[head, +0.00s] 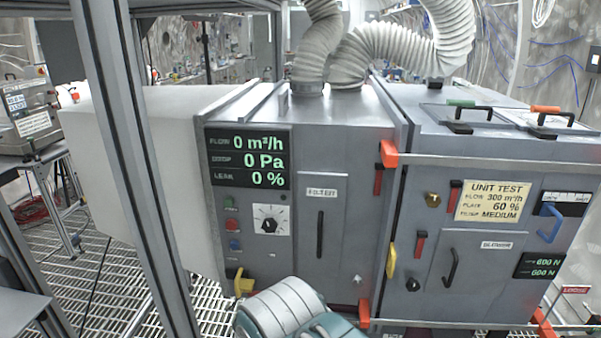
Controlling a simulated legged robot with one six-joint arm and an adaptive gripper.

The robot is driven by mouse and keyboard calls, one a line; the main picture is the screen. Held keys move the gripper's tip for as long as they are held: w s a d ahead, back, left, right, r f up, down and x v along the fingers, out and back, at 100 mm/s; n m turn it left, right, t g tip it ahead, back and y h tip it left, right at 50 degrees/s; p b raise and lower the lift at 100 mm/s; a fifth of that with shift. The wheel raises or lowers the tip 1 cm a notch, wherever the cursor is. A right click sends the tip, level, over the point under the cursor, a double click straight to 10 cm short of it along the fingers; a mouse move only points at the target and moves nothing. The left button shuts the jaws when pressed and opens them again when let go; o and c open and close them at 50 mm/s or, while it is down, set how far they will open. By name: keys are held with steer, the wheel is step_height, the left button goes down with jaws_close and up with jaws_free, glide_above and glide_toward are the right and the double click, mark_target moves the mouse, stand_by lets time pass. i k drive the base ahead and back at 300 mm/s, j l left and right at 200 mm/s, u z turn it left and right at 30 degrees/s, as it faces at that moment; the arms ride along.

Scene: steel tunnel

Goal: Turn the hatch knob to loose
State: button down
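No knob carries a label I can read as hatch, so I cannot tell for sure which is the hatch knob. A small knob (357,280) is low on the middle door. A black dial knob (269,225) is on a white scale left of that door. My gripper is not visible; a white and teal part of my arm shows at bottom centre.
Red-black latches (420,244), a yellow handle (391,260) and a blue handle (549,223) stick out from the cabinet front. Two lids with green and orange handles lie on top. A grey upright post (135,150) crosses the left side.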

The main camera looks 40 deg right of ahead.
mark_target(412, 285)
steer(key=k+z, duration=0.15)
steer(key=z, duration=0.95)
steer(key=i+j+z, duration=0.1)
steer(key=z, duration=0.4)
